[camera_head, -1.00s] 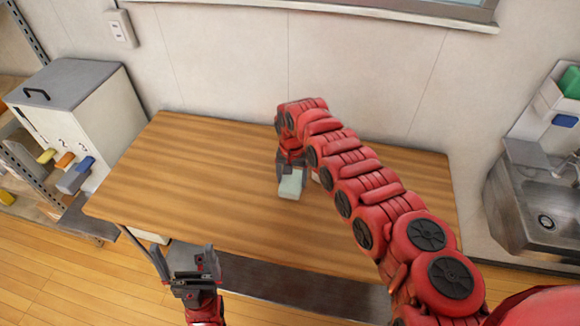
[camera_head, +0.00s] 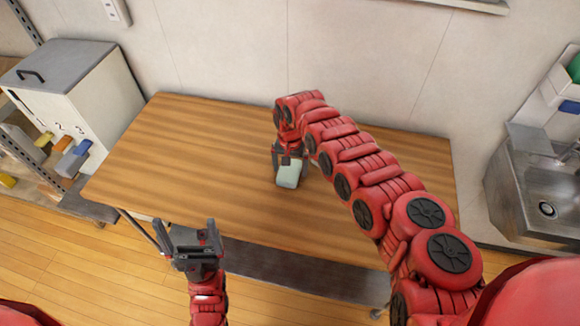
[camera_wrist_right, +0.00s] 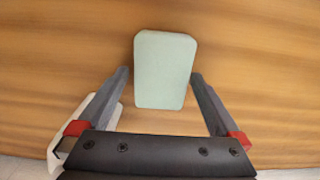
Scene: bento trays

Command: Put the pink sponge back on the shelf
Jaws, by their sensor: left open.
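No pink sponge shows in either view. A pale mint-green block, sponge-like in shape (camera_head: 288,174), lies on the wooden table (camera_head: 200,150). It also shows in the right wrist view (camera_wrist_right: 165,70). My right gripper (camera_head: 283,166) reaches down over the table at this block. In the right wrist view its fingers (camera_wrist_right: 160,76) are spread, one on each side of the block's near part; whether they touch it is unclear. My left gripper (camera_head: 187,232) is open and empty, low at the table's front edge. A shelf rack (camera_head: 45,165) stands at the far left.
A whitish flat item (camera_wrist_right: 98,120) lies beside the block, partly behind my finger. A sink (camera_head: 540,190) is at right. The table's left half is clear.

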